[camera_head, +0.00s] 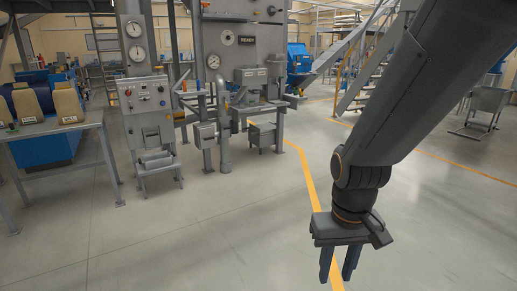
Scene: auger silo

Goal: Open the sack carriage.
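My gripper (338,264) hangs in the right foreground, pointing down over bare floor. Its two fingers are apart with nothing between them. The grey silo machine (215,65) stands at the back centre, with pipes and grey boxes on its front. I cannot tell for sure which part is the sack carriage. A low grey box on legs (262,135) stands under the machine's spout, and a grey tray on legs (157,160) stands below the control panel (145,96). My gripper is well in front of all of these and touches none.
A grey table (50,128) with tan sacks (68,104) stands at the left. Two dials (136,53) sit above the control panel. Stairs (365,75) rise at the back right. A yellow line (312,185) crosses the floor. The floor in front of the machine is clear.

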